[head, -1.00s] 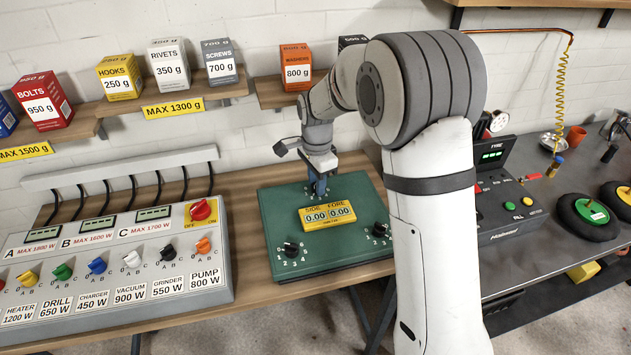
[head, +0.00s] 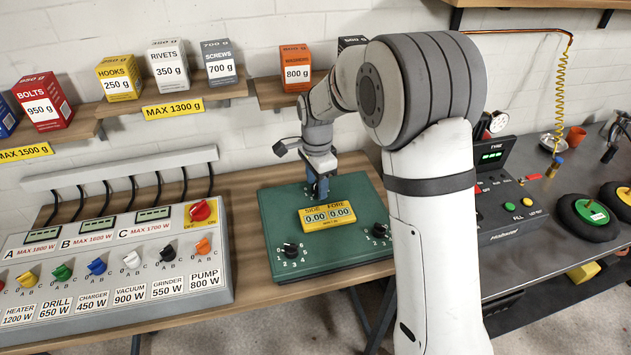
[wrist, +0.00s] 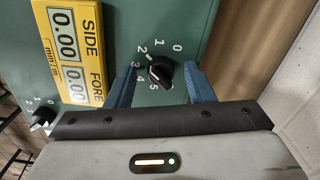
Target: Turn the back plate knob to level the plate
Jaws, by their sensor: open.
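The green plate (head: 277,235) lies on the wooden bench, with a yellow level display (head: 328,216) reading SIDE 0.00 and FORE 0.00. In the wrist view the black back knob (wrist: 161,72) sits between the blue fingers of my gripper (wrist: 160,67). The fingers are open, one on each side, with a gap showing around the knob. Its white mark points toward about 2 on its 0 to 5 scale. In the head view my gripper (head: 318,188) is at the plate's back edge and hides this knob. Two more black knobs, front left (head: 290,249) and right (head: 380,231), show on the plate.
A power panel (head: 130,275) with several coloured knobs and a red switch stands left of the plate. Boxes stand on shelves along the wall behind. A tyre inflator unit (head: 508,195) and wheels are on the right bench.

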